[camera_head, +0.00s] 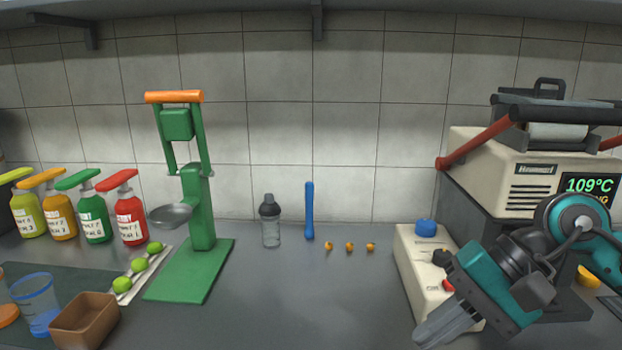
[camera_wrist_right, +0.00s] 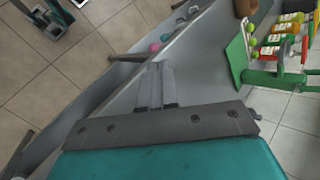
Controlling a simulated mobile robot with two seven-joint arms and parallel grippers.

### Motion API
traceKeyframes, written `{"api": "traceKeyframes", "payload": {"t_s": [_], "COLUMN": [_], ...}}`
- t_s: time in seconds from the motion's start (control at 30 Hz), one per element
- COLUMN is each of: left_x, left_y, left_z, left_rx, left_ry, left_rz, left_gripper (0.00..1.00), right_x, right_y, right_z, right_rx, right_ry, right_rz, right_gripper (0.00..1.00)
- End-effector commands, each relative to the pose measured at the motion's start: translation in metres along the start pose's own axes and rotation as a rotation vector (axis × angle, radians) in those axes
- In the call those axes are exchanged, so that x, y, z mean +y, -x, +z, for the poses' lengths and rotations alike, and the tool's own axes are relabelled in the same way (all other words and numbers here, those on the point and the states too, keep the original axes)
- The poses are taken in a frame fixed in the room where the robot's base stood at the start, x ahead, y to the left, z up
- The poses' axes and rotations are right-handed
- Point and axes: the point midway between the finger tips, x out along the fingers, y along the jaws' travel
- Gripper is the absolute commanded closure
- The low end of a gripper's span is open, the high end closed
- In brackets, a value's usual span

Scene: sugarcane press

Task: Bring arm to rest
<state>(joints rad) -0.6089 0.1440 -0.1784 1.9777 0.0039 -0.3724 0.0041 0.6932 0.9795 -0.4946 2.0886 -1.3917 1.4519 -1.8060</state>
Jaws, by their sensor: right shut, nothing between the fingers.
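My right gripper (camera_head: 440,328) is in the lower right of the head view, in front of the cream box with the blue knob. Its fingers are together and hold nothing. The right wrist view also shows the closed fingers (camera_wrist_right: 158,88), over the grey counter, with the floor beyond the counter's edge.
A cream box (camera_head: 408,262) and a toaster-like press (camera_head: 500,165) reading 109°C stand at right. A green hand press (camera_head: 203,210), shaker (camera_head: 270,222), blue stick (camera_head: 309,212) and several sauce bottles (camera_head: 131,218) stand behind. The middle front counter (camera_head: 300,305) is clear.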

Motion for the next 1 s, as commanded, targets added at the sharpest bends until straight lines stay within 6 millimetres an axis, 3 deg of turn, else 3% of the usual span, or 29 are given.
{"api": "traceKeyframes", "payload": {"t_s": [0.03,0.17,0.27,0.33,0.47,0.57,0.6,0.7,0.8,0.9,1.0], "left_x": [-0.001,-0.001,-0.002,-0.003,-0.004,-0.005,-0.006,-0.007,-0.008,-0.008,-0.008], "left_y": [0.002,0.005,0.006,0.007,0.01,0.013,0.013,0.015,0.016,0.017,0.018], "left_z": [-0.003,-0.004,-0.004,-0.003,-0.002,-0.002,-0.003,-0.006,-0.007,-0.008,-0.008], "left_rx": [0.002,0.002,-0.003,-0.008,-0.018,-0.02,-0.02,-0.018,-0.015,-0.013,-0.013], "left_ry": [-0.001,-0.001,-0.002,-0.002,-0.003,-0.003,-0.003,-0.004,-0.005,-0.005,-0.005], "left_rz": [-0.001,-0.003,-0.005,-0.007,-0.011,-0.013,-0.014,-0.017,-0.018,-0.018,-0.019], "left_gripper": [0.57,0.57,0.57,0.57,0.57,0.57,0.57,0.57,0.57,0.57,0.57], "right_x": [-0.014,-0.055,-0.079,-0.087,-0.071,-0.029,-0.005,0.061,0.119,0.164,0.192], "right_y": [-0.018,-0.039,-0.039,-0.037,-0.042,-0.061,-0.074,-0.112,-0.149,-0.178,-0.197], "right_z": [0.016,0.045,0.047,0.035,-0.007,-0.043,-0.054,-0.066,-0.059,-0.042,-0.026], "right_rx": [-0.119,-0.46,-0.754,-0.971,-1.393,-1.746,1.717,1.452,1.246,1.095,0.999], "right_ry": [-0.131,-0.578,-0.991,-1.3,-1.895,-2.355,2.296,1.866,1.515,1.248,1.072], "right_rz": [-0.106,-0.38,-0.553,-0.653,-0.799,-0.891,0.837,0.646,0.525,0.451,0.407], "right_gripper": [1.0,1.0,1.0,1.0,1.0,1.0,1.0,1.0,1.0,1.0,1.0]}}
